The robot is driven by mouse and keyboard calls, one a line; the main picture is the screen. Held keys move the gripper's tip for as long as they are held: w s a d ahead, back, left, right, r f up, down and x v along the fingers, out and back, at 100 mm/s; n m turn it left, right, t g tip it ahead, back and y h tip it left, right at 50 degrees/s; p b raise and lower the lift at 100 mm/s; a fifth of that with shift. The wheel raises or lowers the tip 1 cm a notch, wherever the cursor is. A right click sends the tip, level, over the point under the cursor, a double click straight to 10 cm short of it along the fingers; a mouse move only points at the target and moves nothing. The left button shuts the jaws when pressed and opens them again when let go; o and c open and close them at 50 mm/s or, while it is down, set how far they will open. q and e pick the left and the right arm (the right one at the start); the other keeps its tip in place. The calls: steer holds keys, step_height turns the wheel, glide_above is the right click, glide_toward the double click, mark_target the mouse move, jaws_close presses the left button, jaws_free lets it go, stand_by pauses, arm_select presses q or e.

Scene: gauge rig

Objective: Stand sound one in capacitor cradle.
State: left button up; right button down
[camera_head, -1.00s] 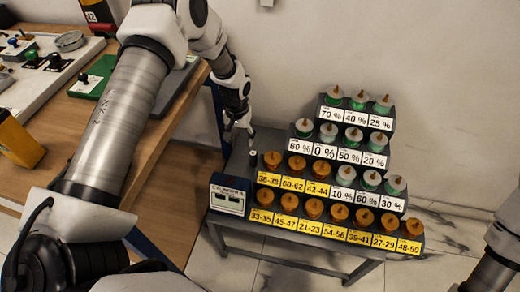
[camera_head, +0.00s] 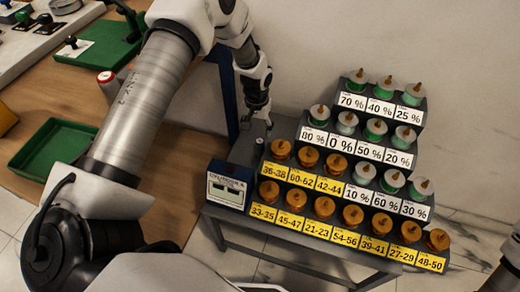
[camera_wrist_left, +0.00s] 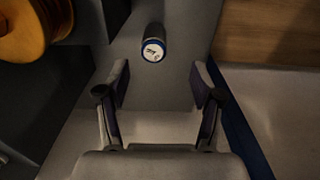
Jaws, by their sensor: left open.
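A small upright cylinder with a blue rim and a white marked top (camera_wrist_left: 153,48) stands on the grey surface in the left wrist view, just beyond the fingertips and apart from them. My left gripper (camera_wrist_left: 160,88) is open and empty. In the head view my left gripper (camera_head: 258,118) points down over the left end of the grey stand (camera_head: 245,152), beside the stepped rack. The cylinder is too small to make out clearly there. I cannot identify a capacitor cradle. Part of my right arm shows at the right edge, but its gripper is outside the view.
A stepped rack holds several green-and-white pieces (camera_head: 385,82) and orange pieces (camera_head: 280,149) behind labels. A blue display box (camera_head: 229,186) stands at its left front.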

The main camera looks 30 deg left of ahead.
mark_target(260, 142)
arm_select(q)
steer(key=f, duration=0.2)
steer(key=f+b, duration=0.1)
steer(key=f, duration=0.5)
steer(key=shift+w+d, duration=0.2)
steer(key=shift+d, duration=0.2)
steer(key=shift+s, duration=0.1)
jaws_close()
